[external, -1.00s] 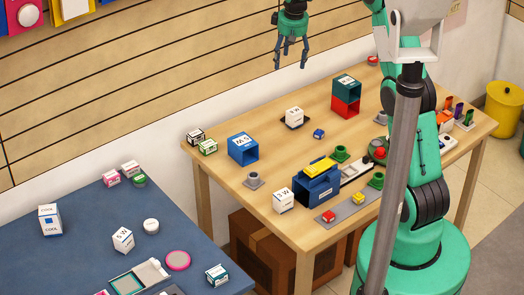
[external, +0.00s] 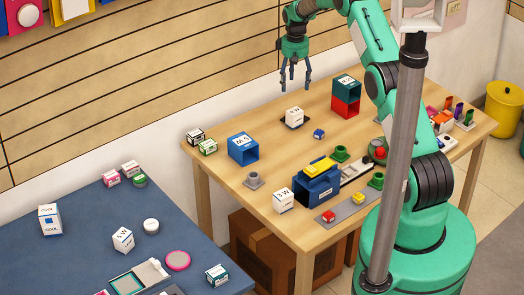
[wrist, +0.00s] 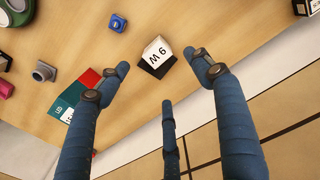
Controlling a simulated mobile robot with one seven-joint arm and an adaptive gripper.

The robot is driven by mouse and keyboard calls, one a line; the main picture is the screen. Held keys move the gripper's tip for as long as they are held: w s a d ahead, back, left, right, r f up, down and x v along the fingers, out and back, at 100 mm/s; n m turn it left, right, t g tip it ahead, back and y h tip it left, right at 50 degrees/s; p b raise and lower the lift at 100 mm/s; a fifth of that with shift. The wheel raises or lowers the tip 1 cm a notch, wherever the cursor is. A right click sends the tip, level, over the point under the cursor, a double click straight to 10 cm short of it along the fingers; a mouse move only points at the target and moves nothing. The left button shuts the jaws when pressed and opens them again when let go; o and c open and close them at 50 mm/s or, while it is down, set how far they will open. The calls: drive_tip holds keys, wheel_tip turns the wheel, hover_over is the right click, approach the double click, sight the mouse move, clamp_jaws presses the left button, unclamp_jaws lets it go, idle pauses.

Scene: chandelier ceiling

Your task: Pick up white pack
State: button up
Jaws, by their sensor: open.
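A small white pack (external: 294,117) with dark lettering sits on a black square on the wooden table. It also shows in the wrist view (wrist: 155,48), where its label looks like "9 W" or "6 W" upside down. My gripper (external: 295,86) is open and empty, above this pack and apart from it. In the wrist view my gripper's (wrist: 161,65) fingers are spread, with the pack showing between and beyond the tips. Another white pack (external: 283,201) stands at the table's front, and a third white pack (external: 123,239) is on the blue table.
A teal and red open box (external: 346,98) stands right of the pack, and a small blue block (external: 318,134) lies near it. A blue open box (external: 243,148) is to the left. The wall is close behind the table. Bare wood surrounds the pack.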

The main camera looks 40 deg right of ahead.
sight(295, 111)
drive_tip(key=shift+w+d+f, duration=0.1)
drive_tip(key=shift+d+f, duration=0.2)
drive_tip(key=shift+f, duration=0.25)
drive_tip(key=shift+w+d+f, duration=0.1)
drive_tip(key=shift+d+f, duration=0.15)
drive_tip(key=shift+f, duration=0.3)
drive_tip(key=shift+f, duration=0.1)
drive_tip(key=shift+f+p, duration=0.3)
drive_tip(key=shift+f, duration=3.9)
drive_tip(key=shift+f, duration=0.1)
drive_tip(key=shift+f, duration=2.5)
drive_tip(key=shift+c, duration=0.5)
drive_tip(key=c, duration=1.3)
